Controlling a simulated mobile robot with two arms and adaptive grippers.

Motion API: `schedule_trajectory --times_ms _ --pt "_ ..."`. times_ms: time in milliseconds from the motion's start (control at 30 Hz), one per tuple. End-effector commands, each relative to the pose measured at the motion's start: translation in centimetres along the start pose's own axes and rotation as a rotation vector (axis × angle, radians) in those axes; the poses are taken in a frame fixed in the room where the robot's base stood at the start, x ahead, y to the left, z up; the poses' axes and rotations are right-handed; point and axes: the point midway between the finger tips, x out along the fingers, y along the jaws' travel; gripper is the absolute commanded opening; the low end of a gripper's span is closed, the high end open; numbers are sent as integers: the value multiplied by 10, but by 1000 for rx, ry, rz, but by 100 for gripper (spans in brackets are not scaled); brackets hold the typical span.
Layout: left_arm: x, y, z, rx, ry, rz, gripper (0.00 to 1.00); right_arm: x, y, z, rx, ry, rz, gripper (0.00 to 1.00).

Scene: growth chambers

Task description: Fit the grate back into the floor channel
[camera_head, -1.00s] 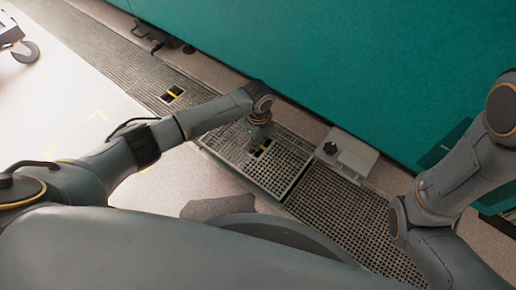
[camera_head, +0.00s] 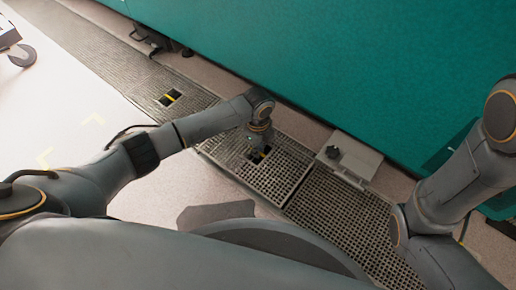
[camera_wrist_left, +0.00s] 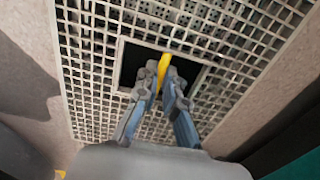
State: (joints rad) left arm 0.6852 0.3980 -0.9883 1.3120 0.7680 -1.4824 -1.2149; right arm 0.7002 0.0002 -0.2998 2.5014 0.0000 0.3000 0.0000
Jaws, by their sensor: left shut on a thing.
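The grate (camera_head: 290,173) is a grey metal mesh panel lying along the line of the floor channel. A dark square opening in it has a yellow bar (camera_wrist_left: 164,66) across it, clear in the left wrist view. My left gripper (camera_head: 259,153) reaches down over the opening. Its fingertips (camera_wrist_left: 160,82) are shut on the yellow bar. The grate's near right end is beside the neighbouring mesh (camera_head: 340,215). I cannot tell whether the grate sits flush or slightly raised. My right arm shows at the right, but its gripper is out of view.
More channel covering runs to the upper left, with another dark opening and yellow bar (camera_head: 170,98). A pale box with a dark knob (camera_head: 353,160) stands beside the channel. A green chamber wall (camera_head: 350,65) borders the far side.

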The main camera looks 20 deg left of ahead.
Motion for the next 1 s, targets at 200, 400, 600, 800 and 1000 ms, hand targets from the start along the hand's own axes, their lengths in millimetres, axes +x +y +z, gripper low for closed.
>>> schedule_trajectory --times_ms 200,400,600,800,1000 --pt "5 -1 0 -1 0 -3 0 -2 0 -1 0 1 0 41" --pt "12 -1 0 0 0 -3 0 -2 0 -1 0 1 0 41" --pt "18 -1 0 0 0 -2 0 -3 -1 -1 0 1 0 41" --pt "24 -2 0 0 1 -3 0 -5 -1 -2 0 0 0 41" --pt "29 -2 0 0 1 -3 0 -5 -1 -2 1 0 0 41"
